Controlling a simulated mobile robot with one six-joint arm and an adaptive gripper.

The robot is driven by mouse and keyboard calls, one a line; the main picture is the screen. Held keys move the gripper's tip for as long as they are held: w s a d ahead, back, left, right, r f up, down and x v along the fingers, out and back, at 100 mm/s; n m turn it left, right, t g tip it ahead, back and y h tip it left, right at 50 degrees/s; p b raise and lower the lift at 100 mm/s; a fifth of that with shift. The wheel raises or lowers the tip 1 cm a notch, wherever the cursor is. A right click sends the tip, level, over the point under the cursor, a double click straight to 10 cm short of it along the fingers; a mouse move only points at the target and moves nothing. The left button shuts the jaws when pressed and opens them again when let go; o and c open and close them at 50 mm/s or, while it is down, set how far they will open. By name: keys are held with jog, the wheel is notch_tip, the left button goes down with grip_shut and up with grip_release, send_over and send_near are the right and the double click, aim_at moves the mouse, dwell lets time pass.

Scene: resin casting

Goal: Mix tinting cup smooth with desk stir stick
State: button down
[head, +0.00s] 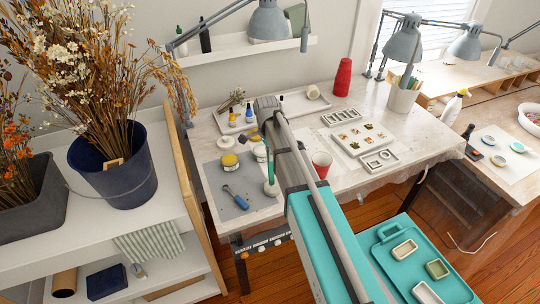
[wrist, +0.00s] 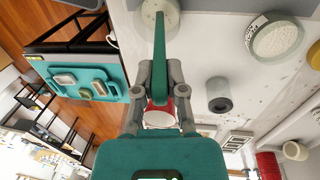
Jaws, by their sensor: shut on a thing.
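My gripper (wrist: 160,98) is shut on a green stir stick (wrist: 160,55). In the wrist view the stick's far end overlaps a pale round cup (wrist: 146,12) at the top edge; whether the tip touches the contents is unclear. In the head view the stick (head: 267,160) points down beside my arm toward a small teal-topped thing (head: 271,188) at the right edge of the grey mat. My arm hides the fingers there. The cup's contents cannot be made out.
A red cup (head: 321,165) stands just right of my arm. A yellow-banded jar (head: 229,163) and a blue-handled tool (head: 235,197) are on the grey mat (head: 214,180). Moulds (head: 360,138) lie further right. A teal tray cart (head: 445,280) stands at the front right.

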jog(key=shift+w+a+r+p, duration=0.1)
jog(key=shift+w+r+p, duration=0.1)
jog(key=shift+r+p, duration=1)
jog(key=shift+w+r+p, duration=0.15)
jog(key=shift+r+p, duration=0.9)
jog(key=shift+r, duration=0.25)
